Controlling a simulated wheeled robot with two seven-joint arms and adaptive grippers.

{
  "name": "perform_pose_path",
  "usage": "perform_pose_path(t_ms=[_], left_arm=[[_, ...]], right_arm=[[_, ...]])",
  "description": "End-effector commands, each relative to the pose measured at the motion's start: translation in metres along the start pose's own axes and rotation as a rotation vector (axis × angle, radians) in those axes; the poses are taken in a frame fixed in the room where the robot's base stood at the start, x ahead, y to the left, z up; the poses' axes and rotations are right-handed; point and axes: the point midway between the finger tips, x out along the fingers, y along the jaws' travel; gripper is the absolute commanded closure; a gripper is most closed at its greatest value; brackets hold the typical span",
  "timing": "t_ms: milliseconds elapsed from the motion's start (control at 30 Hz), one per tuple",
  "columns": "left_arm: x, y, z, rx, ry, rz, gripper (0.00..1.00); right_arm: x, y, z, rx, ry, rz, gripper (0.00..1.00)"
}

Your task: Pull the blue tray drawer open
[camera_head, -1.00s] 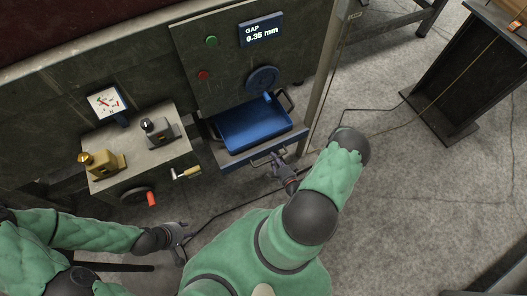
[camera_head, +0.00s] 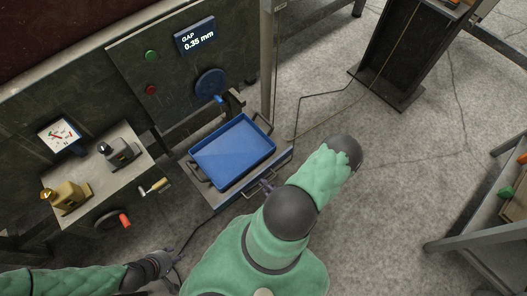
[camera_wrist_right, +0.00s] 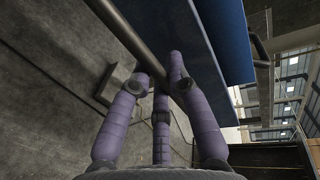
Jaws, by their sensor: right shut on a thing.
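The blue tray (camera_head: 234,152) sits on a pulled-out drawer with a blue front (camera_head: 228,199), below the dark machine panel. The tray has dark handles at its left and right ends. My right gripper (camera_head: 267,187) is at the drawer front, mostly hidden behind my right arm in the head view. In the right wrist view its purple fingers (camera_wrist_right: 160,80) are closed around the dark bar handle (camera_wrist_right: 130,38) of the drawer. My left gripper (camera_head: 165,265) hangs low at the left, away from the drawer, and its fingers are too small to read.
A display (camera_head: 195,38) on the panel reads GAP 0.35 mm. A side bench (camera_head: 95,175) with brass and dark blocks stands left of the drawer. A dark stand (camera_head: 405,55) is at the upper right and a bench (camera_head: 490,235) at the right.

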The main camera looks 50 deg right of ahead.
Motion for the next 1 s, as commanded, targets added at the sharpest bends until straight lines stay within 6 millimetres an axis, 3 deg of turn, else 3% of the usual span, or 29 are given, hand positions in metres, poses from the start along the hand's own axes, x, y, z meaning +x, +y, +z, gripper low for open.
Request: perform_pose_path(t_ms=[367, 400, 467, 833, 1000], left_arm=[[0.0, 0.0, 0.0, 0.0, 0.0, 0.0, 0.6], [0.0, 0.0, 0.0, 0.0, 0.0, 0.0, 0.6], [0.0, 0.0, 0.0, 0.0, 0.0, 0.0, 0.6], [0.0, 0.0, 0.0, 0.0, 0.001, 0.0, 0.6], [0.0, 0.0, 0.0, 0.0, 0.001, 0.0, 0.6]], right_arm=[[-0.001, 0.0, 0.0, 0.0, 0.0, 0.001, 1.0], [-0.001, 0.0, 0.0, 0.0, 0.0, 0.001, 0.71], [-0.001, 0.0, 0.0, 0.0, 0.0, 0.001, 0.57], [-0.002, 0.0, -0.001, 0.0, 0.001, 0.0, 0.57], [-0.015, 0.001, -0.002, -0.001, 0.004, 0.001, 0.57]])
